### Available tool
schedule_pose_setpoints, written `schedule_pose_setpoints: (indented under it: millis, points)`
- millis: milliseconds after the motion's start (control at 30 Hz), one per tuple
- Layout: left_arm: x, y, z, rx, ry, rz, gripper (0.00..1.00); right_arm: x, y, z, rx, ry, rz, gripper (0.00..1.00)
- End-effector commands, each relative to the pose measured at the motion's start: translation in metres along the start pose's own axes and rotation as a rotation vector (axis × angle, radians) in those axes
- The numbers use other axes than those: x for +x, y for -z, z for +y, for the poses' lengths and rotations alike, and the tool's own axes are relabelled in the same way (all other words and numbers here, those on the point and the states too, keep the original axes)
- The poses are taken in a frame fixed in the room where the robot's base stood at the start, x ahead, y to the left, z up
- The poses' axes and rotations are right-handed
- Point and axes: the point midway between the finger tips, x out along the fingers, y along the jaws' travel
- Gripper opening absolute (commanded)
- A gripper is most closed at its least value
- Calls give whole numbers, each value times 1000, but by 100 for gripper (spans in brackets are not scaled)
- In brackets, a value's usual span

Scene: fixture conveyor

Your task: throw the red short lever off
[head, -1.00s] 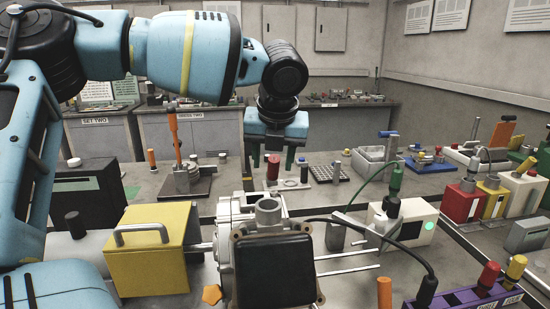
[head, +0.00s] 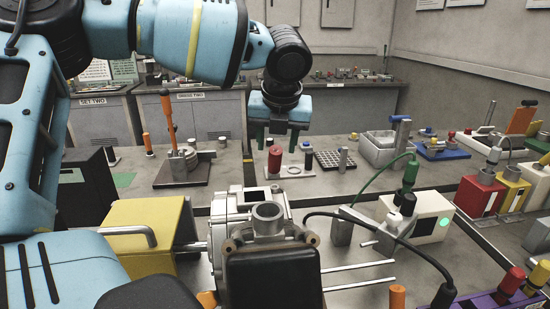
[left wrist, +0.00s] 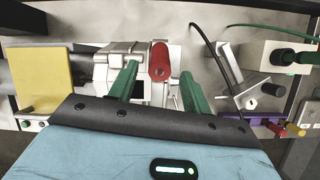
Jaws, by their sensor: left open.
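In the left wrist view the red lever (left wrist: 160,62) shows between the two green fingers (left wrist: 158,74), with a gap on both sides and no visible contact. The lever's lower end and pivot are hard to make out. My right gripper is not in view.
A tall orange lever (head: 168,120) on a dark plate stands to the left. The grey housing (head: 268,215) and yellow box (head: 145,238) fill the nearer bench.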

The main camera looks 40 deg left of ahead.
Motion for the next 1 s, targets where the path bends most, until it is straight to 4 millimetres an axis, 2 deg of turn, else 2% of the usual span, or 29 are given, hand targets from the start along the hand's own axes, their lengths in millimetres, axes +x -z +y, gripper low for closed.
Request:
schedule_pose_setpoints:
  millis: [200, 400, 767, 1000]
  points:
    - [34, 1, 1, 1, -3, 2, 49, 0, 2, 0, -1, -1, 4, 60]
    - [53, 0, 0, 0, -1, 1, 49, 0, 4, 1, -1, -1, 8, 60]
    - [58, 0, 0, 0, 0, 0, 49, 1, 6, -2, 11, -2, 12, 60]
    - [58, 0, 0, 0, 0, 0, 17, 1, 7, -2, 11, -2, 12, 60]
